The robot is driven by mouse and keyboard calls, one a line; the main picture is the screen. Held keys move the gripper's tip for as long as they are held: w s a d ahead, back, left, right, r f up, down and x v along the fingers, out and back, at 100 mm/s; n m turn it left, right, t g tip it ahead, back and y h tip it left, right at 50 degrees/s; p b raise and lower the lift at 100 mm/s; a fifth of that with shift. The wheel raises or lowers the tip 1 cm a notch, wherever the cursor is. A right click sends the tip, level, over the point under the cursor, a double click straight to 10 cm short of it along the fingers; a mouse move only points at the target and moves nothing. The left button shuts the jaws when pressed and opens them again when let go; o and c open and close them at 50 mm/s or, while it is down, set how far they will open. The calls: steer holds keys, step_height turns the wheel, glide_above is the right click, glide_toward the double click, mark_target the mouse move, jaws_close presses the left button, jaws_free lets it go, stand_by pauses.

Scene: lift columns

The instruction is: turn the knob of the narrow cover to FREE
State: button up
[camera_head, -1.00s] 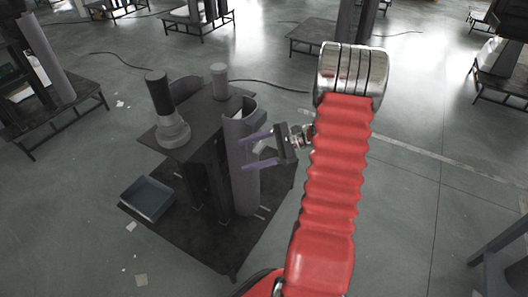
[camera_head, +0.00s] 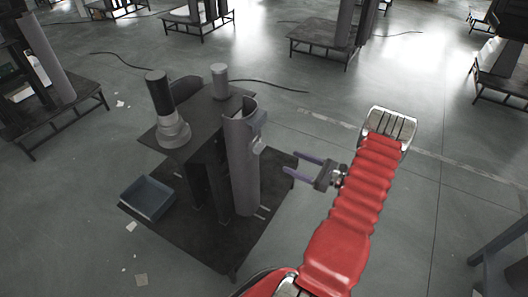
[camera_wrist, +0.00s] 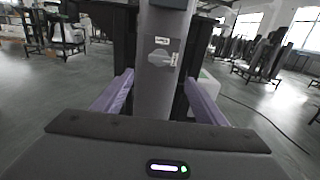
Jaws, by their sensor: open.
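The narrow cover (camera_head: 240,170) is a tall grey curved panel standing upright on the right side of the column. A pale knob (camera_head: 258,145) projects from its right side, under a light bracket-like part. In the wrist view the cover (camera_wrist: 155,95) stands straight ahead between my fingers, with a round, knob-like feature (camera_wrist: 159,58) and a small white label (camera_wrist: 167,41) above it. The lettering is too small to read. My gripper (camera_head: 291,163) is open and empty, to the right of the cover with a clear gap. Its purple fingers point at the cover.
The column stands on a dark platform (camera_head: 215,240) with a blue-grey tray (camera_head: 147,198) at its left. A black-and-grey cylinder (camera_head: 165,110) and a smaller post (camera_head: 219,80) are on top. Open floor lies to the right.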

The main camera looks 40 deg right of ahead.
mark_target(262, 150)
steer(key=x, duration=1.4)
steer(key=shift+a, duration=0.1)
steer(key=shift+s, duration=0.1)
steer(key=shift+c, duration=0.2)
steer(key=c, duration=0.9)
steer(key=shift+a, duration=0.3)
steer(key=shift+c, duration=0.5)
steer(key=shift+d, duration=0.15)
